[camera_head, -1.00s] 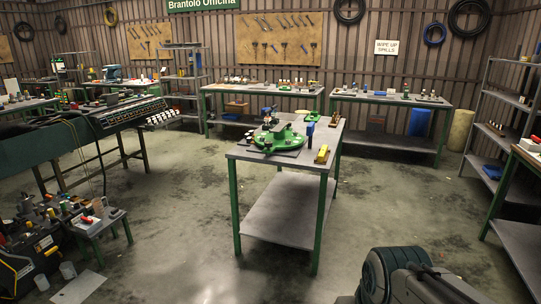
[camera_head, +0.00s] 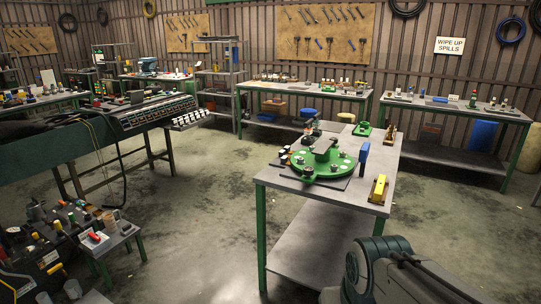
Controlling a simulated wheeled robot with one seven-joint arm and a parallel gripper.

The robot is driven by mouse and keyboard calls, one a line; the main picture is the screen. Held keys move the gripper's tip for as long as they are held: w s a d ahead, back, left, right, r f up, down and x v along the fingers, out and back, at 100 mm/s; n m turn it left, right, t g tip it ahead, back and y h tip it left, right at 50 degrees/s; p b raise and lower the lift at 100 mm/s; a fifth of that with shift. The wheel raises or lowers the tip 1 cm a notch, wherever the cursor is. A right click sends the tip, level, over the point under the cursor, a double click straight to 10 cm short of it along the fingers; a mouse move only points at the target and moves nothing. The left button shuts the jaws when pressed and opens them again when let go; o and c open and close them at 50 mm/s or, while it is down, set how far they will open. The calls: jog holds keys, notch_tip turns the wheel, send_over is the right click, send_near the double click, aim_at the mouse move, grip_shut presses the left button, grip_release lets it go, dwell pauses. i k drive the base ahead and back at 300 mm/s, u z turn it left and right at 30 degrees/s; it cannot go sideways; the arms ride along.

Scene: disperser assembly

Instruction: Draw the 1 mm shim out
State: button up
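The 1 mm shim cannot be made out at this distance. A green round assembly (camera_head: 322,162) sits on a dark plate on the grey worktable (camera_head: 276,180) in the middle of the room. A green block and several small metal parts stand on top of it. My arm shows at the lower right, in front of the table's right side. My gripper is not in view, so whether it is open or holds anything does not show.
On the worktable are a yellow block (camera_head: 379,187), an upright blue piece (camera_head: 363,158) and a small green piece (camera_head: 362,129). A low cluttered stand (camera_head: 118,238) is at the lower left. Benches line the back wall. The floor left of the worktable is clear.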

aim_at(284, 160)
jog(key=u, duration=0.35)
jog(key=i, duration=2.6)
jog(key=z, duration=0.2)
